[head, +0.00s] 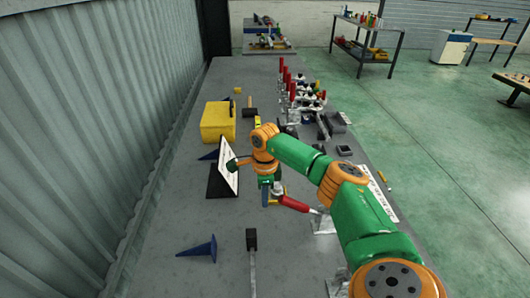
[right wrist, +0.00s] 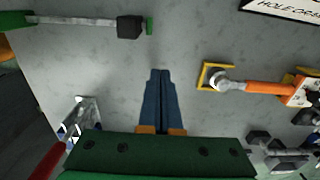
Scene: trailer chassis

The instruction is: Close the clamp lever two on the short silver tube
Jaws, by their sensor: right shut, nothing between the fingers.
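My right gripper (head: 266,196) is above the grey table, with its blue fingers pressed together and empty. The fingers also show in the right wrist view (right wrist: 158,95), pointing over bare tabletop. A red clamp lever (head: 292,204) lies low beside the gripper, slanting down to a silver bracket (head: 322,222). In the right wrist view, the red lever (right wrist: 48,160) and silver bracket (right wrist: 85,115) are at lower left, apart from the fingertips. Several more red levers (head: 285,78) stand upright farther back. I cannot tell which lever is number two, and the short silver tube is not clear. My left gripper is not in view.
A black-headed hammer (head: 251,240) lies in front. An orange-handled tool (right wrist: 270,90) lies right of the fingers. The front-left table is mostly clear.

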